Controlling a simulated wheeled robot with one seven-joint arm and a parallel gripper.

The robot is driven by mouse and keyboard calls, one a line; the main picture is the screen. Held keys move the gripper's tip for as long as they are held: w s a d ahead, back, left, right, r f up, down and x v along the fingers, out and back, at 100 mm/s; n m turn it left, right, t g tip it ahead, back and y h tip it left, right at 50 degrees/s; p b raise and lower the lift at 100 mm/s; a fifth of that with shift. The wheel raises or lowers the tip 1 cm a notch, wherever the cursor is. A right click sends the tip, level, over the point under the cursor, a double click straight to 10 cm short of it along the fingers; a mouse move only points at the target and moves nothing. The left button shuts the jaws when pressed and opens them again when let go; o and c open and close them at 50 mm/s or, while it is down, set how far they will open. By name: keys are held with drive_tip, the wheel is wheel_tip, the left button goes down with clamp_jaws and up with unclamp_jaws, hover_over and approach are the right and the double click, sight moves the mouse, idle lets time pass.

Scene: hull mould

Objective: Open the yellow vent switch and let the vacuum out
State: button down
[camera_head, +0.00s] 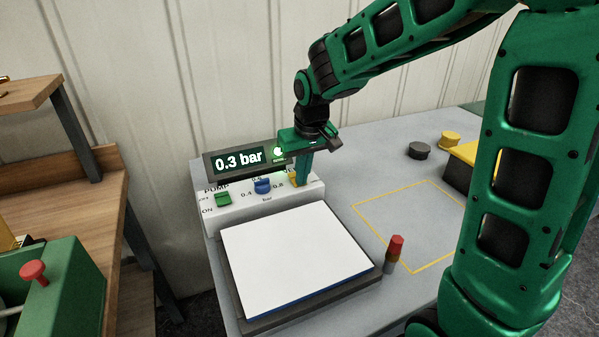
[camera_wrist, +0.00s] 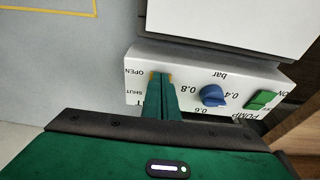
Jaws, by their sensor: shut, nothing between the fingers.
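The yellow vent switch (camera_head: 293,179) is at the right end of the white pump box (camera_head: 240,215). My gripper (camera_head: 303,181) is shut and empty, with its fingertips down at the switch. In the wrist view, yellow edges of the switch (camera_wrist: 152,76) show on both sides of my fingertips (camera_wrist: 161,78), level with the OPEN mark and beyond the SHUT mark. The fingers hide most of the switch, so I cannot tell its exact setting or whether they touch. The display (camera_head: 240,161) reads 0.3 bar, and a green light (camera_head: 278,152) is lit beside it.
A green pump switch (camera_head: 223,199) and a blue knob (camera_head: 262,187) are left of the vent switch. A white sheet (camera_head: 295,258) lies on the mould in front. A red-capped marker (camera_head: 395,248) stands to its right. The yellow-outlined table area (camera_head: 415,215) is clear.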

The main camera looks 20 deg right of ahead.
drive_tip(key=shift+w+r, duration=0.1)
drive_tip(key=shift+r, duration=0.1)
drive_tip(key=shift+r, duration=0.65)
drive_tip(key=shift+r, duration=0.55)
drive_tip(key=s+v, duration=0.2)
drive_tip(key=v, duration=1)
drive_tip(key=shift+s, duration=0.15)
drive_tip(key=shift+d, duration=0.15)
